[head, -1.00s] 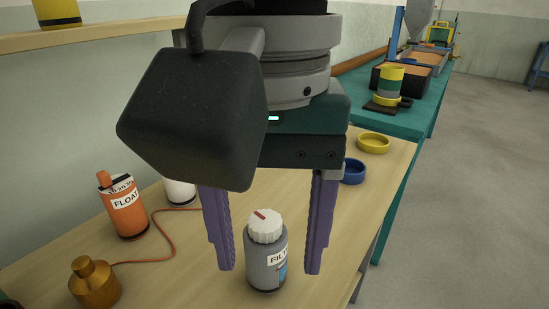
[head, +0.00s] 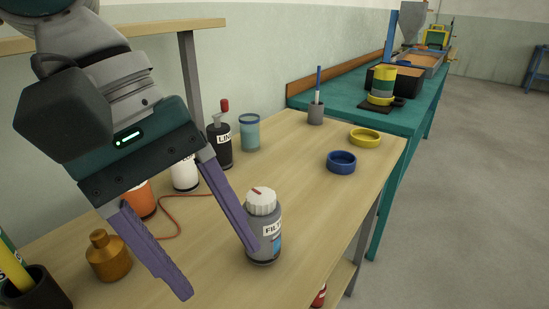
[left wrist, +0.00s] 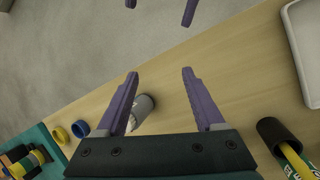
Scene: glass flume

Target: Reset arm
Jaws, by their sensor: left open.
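My left gripper (head: 220,272) is open and tilted over the wooden bench (head: 310,160), with nothing between its purple fingers. It also shows in the left wrist view (left wrist: 161,72). A grey bottle (head: 264,240) with a white ribbed cap and red mark stands upright just right of its right finger. That fingertip overlaps the bottle's left edge; I cannot tell whether they touch. The bottle also shows in the left wrist view (left wrist: 143,106), partly behind a finger. Two more purple fingertips, apart and likely my right gripper (left wrist: 160,7), show at the top edge there, over the floor.
A brass weight (head: 108,258), an orange float (head: 143,202), a white bottle (head: 185,174) and a dark bottle (head: 220,146) stand around the left arm. A dark cup (head: 40,291) is front left. Blue (head: 341,162) and yellow (head: 365,138) rings lie at right.

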